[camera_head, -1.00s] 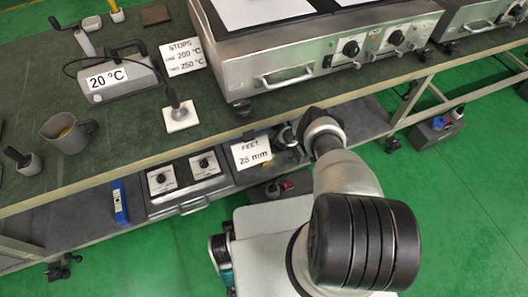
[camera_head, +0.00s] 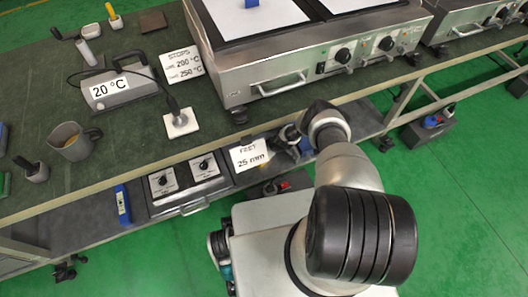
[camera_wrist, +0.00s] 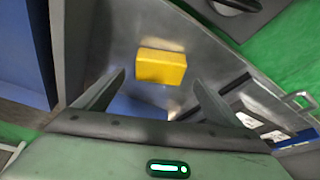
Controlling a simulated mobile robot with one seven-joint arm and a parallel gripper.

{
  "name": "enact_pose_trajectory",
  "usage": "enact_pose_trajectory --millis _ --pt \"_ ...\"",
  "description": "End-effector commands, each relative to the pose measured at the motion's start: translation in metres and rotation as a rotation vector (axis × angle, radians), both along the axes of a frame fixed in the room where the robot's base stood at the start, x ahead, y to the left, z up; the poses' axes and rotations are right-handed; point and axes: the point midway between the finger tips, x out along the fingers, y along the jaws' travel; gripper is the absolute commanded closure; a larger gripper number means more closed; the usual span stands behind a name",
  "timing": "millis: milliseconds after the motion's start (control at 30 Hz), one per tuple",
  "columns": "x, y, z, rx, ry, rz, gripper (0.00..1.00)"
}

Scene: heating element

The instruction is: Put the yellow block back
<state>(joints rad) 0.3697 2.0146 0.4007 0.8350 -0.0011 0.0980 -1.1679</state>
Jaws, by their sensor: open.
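The yellow block (camera_wrist: 162,67) shows in the wrist view, lying against a grey metallic surface just beyond my fingertips. My gripper (camera_wrist: 159,78) is open, with one finger to each side of the block in the picture. I cannot tell whether either finger touches it. In the head view my arm reaches to the lower shelf, under the bench, and the gripper cannot be made out there. I cannot make out the block in the head view.
A "FEET 25 mm" sign (camera_head: 250,155) stands beside my arm. A control box with knobs (camera_head: 187,182) and a blue level (camera_head: 122,204) lie on the lower shelf. The hotplate unit (camera_head: 300,62) and bench edge (camera_head: 100,192) are above.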

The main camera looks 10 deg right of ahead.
Motion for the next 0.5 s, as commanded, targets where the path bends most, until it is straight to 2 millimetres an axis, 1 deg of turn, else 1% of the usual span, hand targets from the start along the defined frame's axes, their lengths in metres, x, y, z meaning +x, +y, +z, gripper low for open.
enact_pose_trajectory --millis 33,200,333,500 --pt "-0.003 -0.003 0.02 0.001 0.001 -0.003 0.11" --pt "-0.013 -0.009 0.046 0.001 0.0 -0.002 0.11" --pt "-0.019 -0.012 0.057 0.001 0.001 -0.001 0.11" --pt "-0.022 -0.014 0.062 0.0 0.0 -0.001 0.11"
